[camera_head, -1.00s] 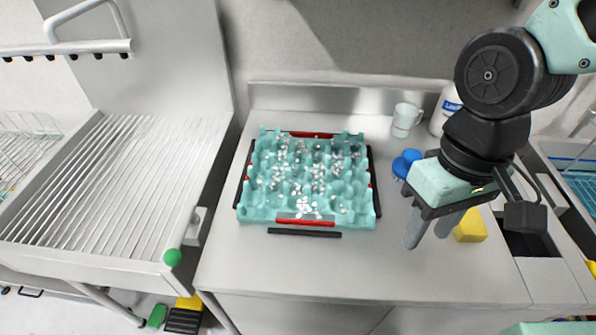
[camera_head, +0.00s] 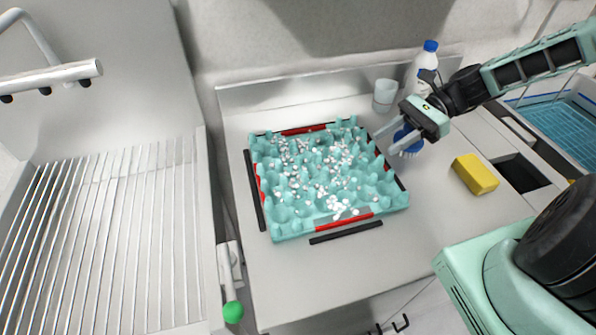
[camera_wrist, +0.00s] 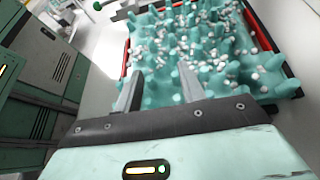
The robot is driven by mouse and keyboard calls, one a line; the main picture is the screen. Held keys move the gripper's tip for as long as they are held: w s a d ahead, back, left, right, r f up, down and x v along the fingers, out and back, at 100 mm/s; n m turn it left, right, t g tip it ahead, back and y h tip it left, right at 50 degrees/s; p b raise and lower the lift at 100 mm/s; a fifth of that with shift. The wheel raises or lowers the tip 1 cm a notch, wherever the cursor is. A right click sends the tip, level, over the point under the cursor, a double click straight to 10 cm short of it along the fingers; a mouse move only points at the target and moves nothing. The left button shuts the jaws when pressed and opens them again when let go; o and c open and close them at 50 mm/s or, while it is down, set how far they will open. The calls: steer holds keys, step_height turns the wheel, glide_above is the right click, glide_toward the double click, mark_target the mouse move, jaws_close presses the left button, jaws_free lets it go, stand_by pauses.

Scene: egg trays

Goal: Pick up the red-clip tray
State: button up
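The red-clip tray (camera_head: 290,229) is a teal egg tray with a knobbly surface, lying flat on the metal counter. White bits are scattered over it. Red clips show at its front (camera_head: 345,222), back (camera_head: 304,129) and left edges. My gripper (camera_head: 386,143) is at the tray's back right side, its fingers pointing left toward the edge. The fingers are apart with nothing held. In the wrist view the open fingers (camera_wrist: 160,70) overlap the tray's near edge (camera_wrist: 205,92); whether they touch it I cannot tell.
Black strips (camera_head: 346,233) lie around the tray. A blue brush (camera_head: 408,141) is just below my gripper, with a cup (camera_head: 385,95) and a bottle (camera_head: 420,68) behind. A yellow sponge (camera_head: 475,174) lies to the right. A ribbed metal drainer (camera_head: 105,240) stands left.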

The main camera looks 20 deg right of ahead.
steer(key=m, duration=0.1)
steer(key=p, duration=0.3)
glide_toward(323, 169)
steer(key=shift+t+y, duration=0.3)
steer(key=shift+t, duration=0.1)
steer(key=a, duration=0.1)
steer(key=s+a+f, duration=0.1)
steer(key=a+f, duration=0.1)
steer(key=shift+s+a, duration=0.35)
steer(key=shift+a, duration=0.05)
steer(key=x, duration=0.1)
steer(key=p+x, duration=0.1)
steer(key=x, duration=0.1)
steer(key=w+p+x, duration=0.1)
steer(key=x, duration=0.1)
steer(key=shift+a+f+p, duration=0.3)
steer(key=shift+a+f, duration=0.05)
jaws_close()
